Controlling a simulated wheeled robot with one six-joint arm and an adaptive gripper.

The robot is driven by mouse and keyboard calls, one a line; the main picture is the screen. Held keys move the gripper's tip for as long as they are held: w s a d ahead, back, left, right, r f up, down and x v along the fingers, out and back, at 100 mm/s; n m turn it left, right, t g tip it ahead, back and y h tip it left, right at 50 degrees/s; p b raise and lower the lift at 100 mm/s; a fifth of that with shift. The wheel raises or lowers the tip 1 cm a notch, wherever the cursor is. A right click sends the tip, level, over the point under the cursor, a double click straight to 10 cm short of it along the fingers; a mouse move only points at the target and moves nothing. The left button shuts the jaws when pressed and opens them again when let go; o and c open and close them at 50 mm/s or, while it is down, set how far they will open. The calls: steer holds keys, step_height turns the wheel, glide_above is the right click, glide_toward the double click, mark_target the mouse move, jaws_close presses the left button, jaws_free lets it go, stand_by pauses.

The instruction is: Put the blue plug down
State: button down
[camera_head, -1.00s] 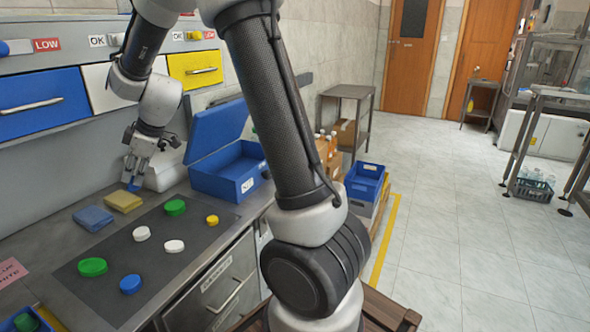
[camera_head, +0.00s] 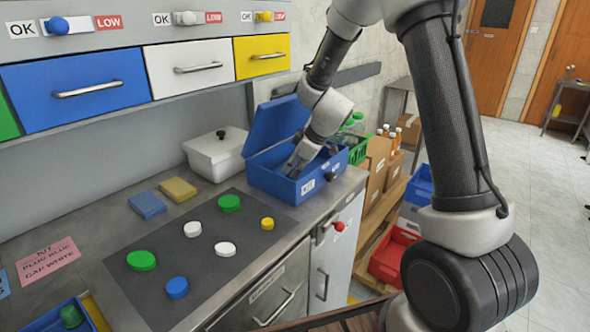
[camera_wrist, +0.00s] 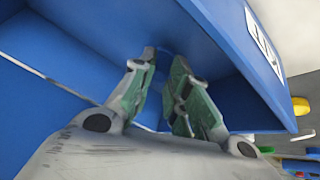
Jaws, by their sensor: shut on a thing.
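My gripper (camera_head: 293,172) reaches down into the open blue box (camera_head: 272,184) with a KIT label, at the back right of the counter. In the wrist view my gripper's fingers (camera_wrist: 160,68) are close together, pointing down between the box's blue walls (camera_wrist: 215,45). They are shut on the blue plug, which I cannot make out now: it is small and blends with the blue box. Whether the plug touches the box floor cannot be told. The box's lid (camera_head: 275,128) stands open at the back.
A white lidded container (camera_head: 215,158) stands left of the box. Blue (camera_head: 147,204) and yellow (camera_head: 178,189) sponges lie on the counter. A dark mat (camera_head: 200,272) holds several coloured caps. A pink note (camera_head: 47,260) reads kit, plug blue, cap white.

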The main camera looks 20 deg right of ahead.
steer(key=shift+f, duration=0.35)
steer(key=shift+f, duration=0.1)
steer(key=c, duration=1.3)
jaws_free()
steer(key=shift+c, duration=0.2)
steer(key=shift+a, duration=0.1)
steer(key=v, duration=1.2)
steer(key=s+d+r+m+h, duration=0.1)
steer(key=s+d+r+m, duration=0.2)
steer(key=s, duration=0.7)
steer(key=s+d+r+m+h, duration=0.1)
steer(key=s+d+r+m, duration=0.2)
steer(key=s, duration=0.6)
steer(key=s+d+r+m+h, duration=0.2)
steer(key=s+d+r+m, duration=0.2)
steer(key=s, duration=0.6)
steer(key=shift+s+d+m+g, duration=0.3)
steer(key=shift+d+m, duration=0.45)
steer(key=shift+m, duration=0.25)
